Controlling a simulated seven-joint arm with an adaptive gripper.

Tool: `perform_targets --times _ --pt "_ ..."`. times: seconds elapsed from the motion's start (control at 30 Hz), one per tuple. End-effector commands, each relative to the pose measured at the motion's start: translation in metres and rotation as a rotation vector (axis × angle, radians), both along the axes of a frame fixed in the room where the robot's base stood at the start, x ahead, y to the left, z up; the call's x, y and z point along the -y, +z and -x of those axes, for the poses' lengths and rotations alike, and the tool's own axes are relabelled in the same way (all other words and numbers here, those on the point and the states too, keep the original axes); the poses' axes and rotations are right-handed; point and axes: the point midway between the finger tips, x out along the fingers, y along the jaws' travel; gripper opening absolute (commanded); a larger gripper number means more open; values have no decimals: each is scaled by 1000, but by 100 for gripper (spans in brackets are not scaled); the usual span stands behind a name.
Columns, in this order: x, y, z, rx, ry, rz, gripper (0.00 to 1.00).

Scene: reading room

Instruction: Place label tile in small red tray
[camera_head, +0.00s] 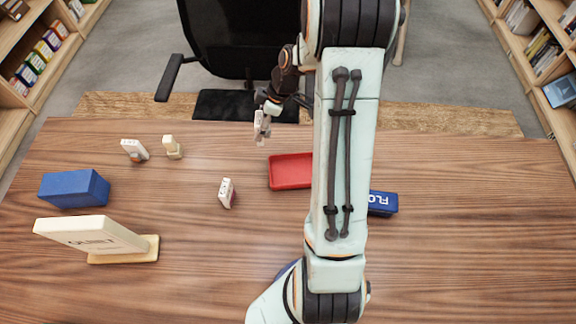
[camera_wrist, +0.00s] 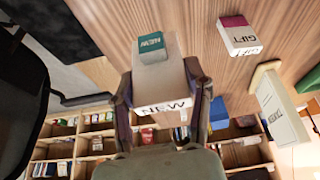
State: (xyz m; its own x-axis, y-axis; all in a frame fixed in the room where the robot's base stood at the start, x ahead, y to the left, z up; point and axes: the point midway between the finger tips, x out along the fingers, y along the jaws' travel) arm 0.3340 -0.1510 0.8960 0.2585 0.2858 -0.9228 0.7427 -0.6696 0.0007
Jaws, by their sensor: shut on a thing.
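My gripper (camera_head: 263,130) is shut on a white label tile (camera_wrist: 160,82) with a teal band marked NEW. In the wrist view the tile sits between both fingers (camera_wrist: 160,76). In the head view the held tile (camera_head: 258,121) is near the table's far edge, left of and beyond the small red tray (camera_head: 290,171), and apart from it. The tray's right part is hidden behind my arm, and its visible floor is bare. The tray is not seen in the wrist view.
A GIFT tile (camera_head: 227,193) stands left of the tray. A white tile (camera_head: 134,150) and a cream piece (camera_head: 172,147) are farther left. A blue box (camera_head: 73,188) and QUIET sign (camera_head: 95,235) stand at left. A blue lettered block (camera_head: 383,203) is right of my arm.

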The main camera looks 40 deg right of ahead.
Motion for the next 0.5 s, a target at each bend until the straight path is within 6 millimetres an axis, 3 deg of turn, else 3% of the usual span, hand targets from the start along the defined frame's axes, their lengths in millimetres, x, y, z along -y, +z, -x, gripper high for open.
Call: perform_targets --times 0.03,0.1,0.2,0.33,0.5 --pt "10 -1 22 -2 -20 -2 12" --pt "17 -3 45 0 -32 -2 12" --pt "21 -4 68 0 -43 0 12" --pt "21 -17 82 -3 -52 -4 12" --pt "21 -45 83 -3 -51 -4 12"
